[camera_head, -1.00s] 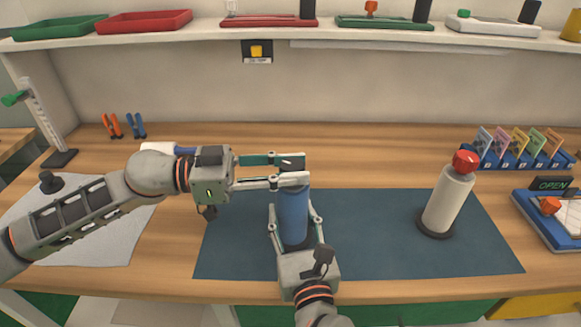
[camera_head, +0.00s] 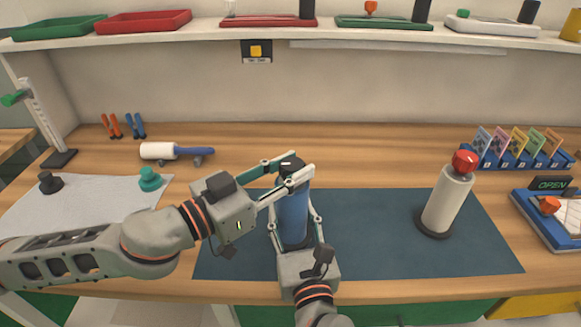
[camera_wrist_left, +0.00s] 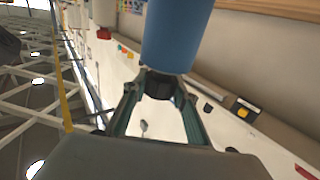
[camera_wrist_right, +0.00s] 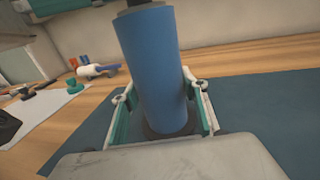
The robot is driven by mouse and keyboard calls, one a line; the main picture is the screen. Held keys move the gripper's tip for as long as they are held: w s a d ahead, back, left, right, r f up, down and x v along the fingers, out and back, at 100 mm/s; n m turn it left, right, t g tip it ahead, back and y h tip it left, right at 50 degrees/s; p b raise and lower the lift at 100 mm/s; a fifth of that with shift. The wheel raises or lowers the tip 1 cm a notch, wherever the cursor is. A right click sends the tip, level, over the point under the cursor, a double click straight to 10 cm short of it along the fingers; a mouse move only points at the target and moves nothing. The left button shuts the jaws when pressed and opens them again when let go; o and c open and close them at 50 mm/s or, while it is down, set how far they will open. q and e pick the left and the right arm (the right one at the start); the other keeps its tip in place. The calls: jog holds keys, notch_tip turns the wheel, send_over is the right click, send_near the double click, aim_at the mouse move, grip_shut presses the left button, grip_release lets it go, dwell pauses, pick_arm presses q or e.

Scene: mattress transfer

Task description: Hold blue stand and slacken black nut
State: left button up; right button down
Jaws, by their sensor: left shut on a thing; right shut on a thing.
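The blue stand (camera_head: 293,217) is upright on the dark blue mat (camera_head: 375,230). The black nut (camera_head: 292,163) sits on top of it. My left gripper (camera_head: 288,172) comes in from the left at the top and is shut on the black nut; the left wrist view shows the nut (camera_wrist_left: 160,84) between its fingers, against the blue stand (camera_wrist_left: 175,35). My right gripper (camera_head: 296,228) comes from the front and is shut on the blue stand low down; the right wrist view shows the stand (camera_wrist_right: 155,70) between its fingers.
A white stand with a red top (camera_head: 447,195) is on the mat to the right. A paint roller (camera_head: 175,151), a green knob (camera_head: 150,179) and a black knob (camera_head: 49,182) lie left. A card rack (camera_head: 515,150) is at the right. The mat between the stands is clear.

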aim_at(290, 164)
pick_arm(q)
jog(key=shift+s+d+r+n+t+y, duration=0.1)
jog(key=shift+s+d+n+t+y, duration=0.05)
jog(key=shift+n+t+y, duration=0.25)
jog(key=shift+s+d+r+n+t+y, duration=0.15)
jog(key=shift+n+t+y, duration=0.15)
jog(key=shift+n+t, duration=0.15)
jog(key=shift+w+a+f+n+t+y, duration=0.1)
jog(key=shift+n+t+y, duration=0.75)
jog(key=shift+y, duration=0.25)
jog(key=shift+w+a+n+t+y, duration=0.1)
jog(key=shift+n+t+y, duration=0.65)
jog(key=shift+y, duration=0.35)
jog(key=shift+a+n+y, duration=0.15)
jog(key=shift+n+y, duration=0.2)
jog(key=shift+y, duration=0.25)
jog(key=o, duration=1.1)
jog(key=shift+f, duration=0.1)
notch_tip(290, 164, up, 10)
jog(key=shift+r, duration=0.1)
